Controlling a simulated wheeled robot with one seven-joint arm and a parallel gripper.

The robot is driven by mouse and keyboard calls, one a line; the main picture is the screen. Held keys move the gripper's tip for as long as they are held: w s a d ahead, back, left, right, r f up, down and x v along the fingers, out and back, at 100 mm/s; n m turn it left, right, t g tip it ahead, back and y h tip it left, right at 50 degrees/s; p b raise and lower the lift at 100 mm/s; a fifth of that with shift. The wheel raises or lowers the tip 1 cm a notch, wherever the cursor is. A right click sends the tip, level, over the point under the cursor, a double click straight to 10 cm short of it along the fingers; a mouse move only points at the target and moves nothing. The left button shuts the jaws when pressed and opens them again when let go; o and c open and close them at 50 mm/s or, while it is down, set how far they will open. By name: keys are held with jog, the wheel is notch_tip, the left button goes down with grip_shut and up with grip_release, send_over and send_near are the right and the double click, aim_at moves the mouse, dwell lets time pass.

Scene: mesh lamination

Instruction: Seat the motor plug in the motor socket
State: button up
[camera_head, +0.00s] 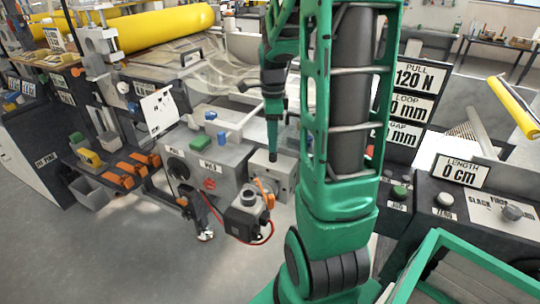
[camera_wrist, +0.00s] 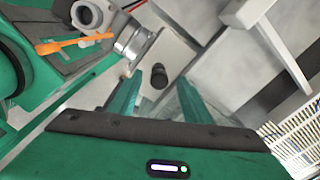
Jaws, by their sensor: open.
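My gripper (camera_wrist: 158,100) is open, with its two green fingers apart and nothing between their tips. In the wrist view a short black cylinder (camera_wrist: 158,76) stands on a light grey box top, beyond the fingers and between them in the picture. I cannot tell whether it is the motor plug. In the head view the grey box (camera_head: 272,178) lies below my gripper (camera_head: 272,125), with a dark upright part between them. A dark motor-like unit (camera_head: 246,214) with a grey round top and red cable stands in front. The motor socket is not clearly identifiable.
An orange lever (camera_wrist: 68,43) and a silver ring (camera_wrist: 130,42) are beside the box. A green-framed bin (camera_head: 420,265) and a control panel (camera_head: 480,205) are at the right. Floor at front left is clear.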

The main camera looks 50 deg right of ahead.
jog(key=shift+s+d+f, duration=0.1)
jog(key=shift+d+f, duration=0.05)
jog(key=shift+f, duration=1.65)
grip_shut()
